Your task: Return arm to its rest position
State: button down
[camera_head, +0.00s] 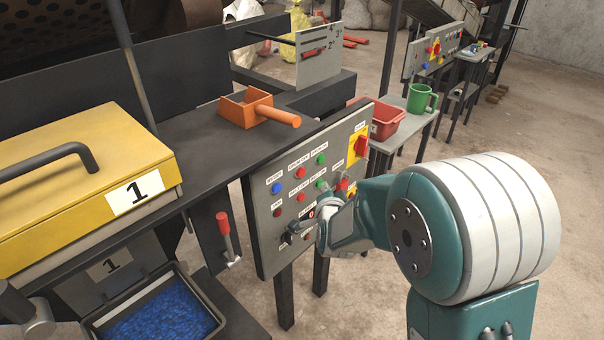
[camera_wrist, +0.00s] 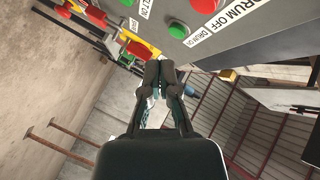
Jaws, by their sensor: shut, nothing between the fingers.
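My arm reaches from the lower right of the head view toward a grey control panel (camera_head: 262,208) with red, green and blue buttons. My gripper (camera_head: 290,237) is in front of the lower part of the panel, partly hidden by the wrist. In the wrist view, my gripper (camera_wrist: 160,68) has its fingers together with nothing between them. The panel (camera_wrist: 240,45) crosses the top of that view, tilted, with a red button (camera_wrist: 205,5) and a green button (camera_wrist: 179,30) near the fingertips. I cannot tell whether the fingers touch the panel.
An orange scoop (camera_head: 245,106) lies on the dark ledge. A yellow box (camera_head: 60,190) marked 1 stands left, above a tray (camera_head: 188,287) of blue pieces. A red-handled lever (camera_head: 224,224) stands beside the panel. A red bin (camera_head: 388,122) and green mug (camera_head: 420,98) sit behind.

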dwell(0.6)
jog(key=s+d+r+n+g, duration=0.3)
jog(key=s+d, duration=0.2)
jog(key=s, duration=0.5)
jog(key=s+d+r+n+g+h, duration=0.1)
jog(key=s+d+r+n+g, duration=0.2)
jog(key=s, duration=0.8)
jog(key=s+d+r+n+g+h, duration=0.1)
jog(key=s+d+r+n+g, duration=0.2)
jog(key=s+d, duration=0.4)
jog(key=s+r+n, duration=0.1)
jog(key=s, duration=0.3)
jog(key=shift+s+d+g, duration=0.2)
jog(key=shift+d+g, duration=0.1)
jog(key=shift+a, duration=0.1)
